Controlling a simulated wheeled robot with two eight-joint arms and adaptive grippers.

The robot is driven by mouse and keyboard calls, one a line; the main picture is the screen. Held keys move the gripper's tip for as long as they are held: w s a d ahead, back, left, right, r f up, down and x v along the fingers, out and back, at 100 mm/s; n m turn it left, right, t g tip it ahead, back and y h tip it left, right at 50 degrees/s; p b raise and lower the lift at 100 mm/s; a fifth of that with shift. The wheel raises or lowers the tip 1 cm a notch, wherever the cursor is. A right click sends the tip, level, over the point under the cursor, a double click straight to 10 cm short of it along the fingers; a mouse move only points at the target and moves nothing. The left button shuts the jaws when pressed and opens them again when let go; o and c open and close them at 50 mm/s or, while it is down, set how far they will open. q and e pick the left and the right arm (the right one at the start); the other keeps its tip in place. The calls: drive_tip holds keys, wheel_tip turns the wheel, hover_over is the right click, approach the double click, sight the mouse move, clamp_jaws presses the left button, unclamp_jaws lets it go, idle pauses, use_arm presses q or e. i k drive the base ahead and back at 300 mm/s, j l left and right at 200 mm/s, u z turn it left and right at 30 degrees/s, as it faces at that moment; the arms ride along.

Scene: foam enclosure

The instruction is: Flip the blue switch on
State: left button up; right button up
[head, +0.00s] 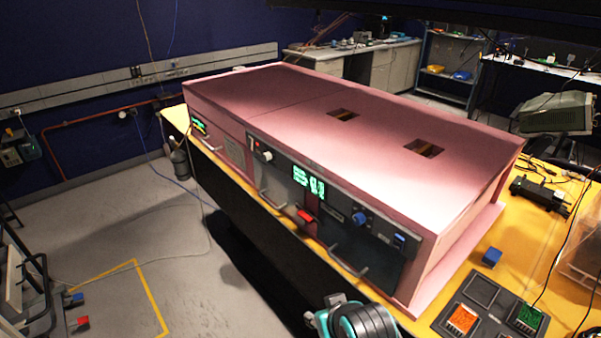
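A pink foam enclosure (400,125) stands on the yellow table, with dark panels on its front. A blue control (360,218) sits on the right front panel. A smaller blue piece (399,239) is further right on the same panel. I cannot tell which is the blue switch, or its position. A red switch (305,216) is left of them. A teal and black rounded part of my arm shows at the bottom, below the panel. No gripper fingers are in view.
Handles stick out from the panel front, including one (347,262) below the blue control. A blue block (491,257) and a dark tray (481,291) with green and orange pieces lie on the yellow table (535,235) at right. Open floor lies to the left.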

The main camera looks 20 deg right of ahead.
sight(399, 242)
drive_tip(key=z, duration=0.4)
drive_tip(key=l+z, duration=0.15)
drive_tip(key=z, duration=0.3)
drive_tip(key=l+z, duration=0.1)
drive_tip(key=z, duration=0.3)
drive_tip(key=l, duration=0.15)
drive_tip(key=k+u, duration=0.05)
